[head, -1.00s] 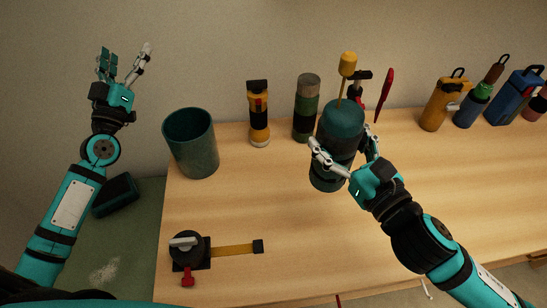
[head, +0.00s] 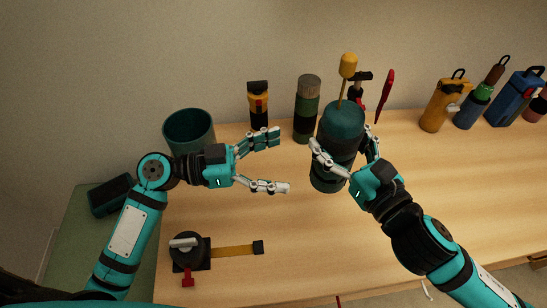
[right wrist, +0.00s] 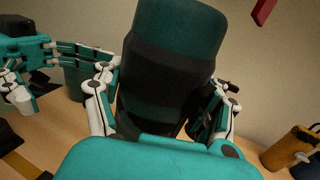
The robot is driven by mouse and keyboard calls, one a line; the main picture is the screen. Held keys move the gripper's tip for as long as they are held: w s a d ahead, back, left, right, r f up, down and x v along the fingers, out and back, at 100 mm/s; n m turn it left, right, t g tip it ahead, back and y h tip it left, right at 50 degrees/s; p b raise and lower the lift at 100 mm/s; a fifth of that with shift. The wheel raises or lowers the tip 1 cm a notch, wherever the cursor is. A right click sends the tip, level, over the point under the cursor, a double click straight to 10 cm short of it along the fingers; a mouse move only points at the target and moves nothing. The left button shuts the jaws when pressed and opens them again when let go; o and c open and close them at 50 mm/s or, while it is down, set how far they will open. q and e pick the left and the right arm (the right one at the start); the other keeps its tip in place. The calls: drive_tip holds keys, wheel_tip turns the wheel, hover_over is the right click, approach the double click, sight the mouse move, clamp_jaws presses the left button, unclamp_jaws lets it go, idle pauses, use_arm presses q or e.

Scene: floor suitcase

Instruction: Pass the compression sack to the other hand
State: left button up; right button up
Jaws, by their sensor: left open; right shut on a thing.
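The compression sack (head: 341,122) is a dark teal cylinder with black bands, upright in the head view. My right gripper (head: 344,160) is shut on it, with fingers on either side. In the right wrist view the sack (right wrist: 176,50) fills the middle between the fingers of my right gripper (right wrist: 160,105). My left gripper (head: 283,162) is open and empty, to the left of the sack, its fingers pointing towards it and apart from it. It also shows at the left of the right wrist view (right wrist: 65,75). I cannot tell whether the sack touches the table.
A teal cup (head: 189,130) stands behind my left wrist. A flashlight (head: 258,105) and a green canister (head: 307,108) stand at the back. A tape measure (head: 188,252) lies at front left. Several bottles, including a yellow one (head: 444,105), stand at back right. The table's front middle is clear.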

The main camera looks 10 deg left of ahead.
sight(337, 155)
use_arm(q)
drive_tip(key=x, duration=1.2)
drive_tip(key=shift+a, duration=0.1)
drive_tip(key=shift+c, duration=0.2)
drive_tip(key=shift+s, duration=0.15)
drive_tip(key=c, duration=1.4)
drive_tip(key=shift+c, duration=0.4)
use_arm(e)
drive_tip(key=o, duration=1.5)
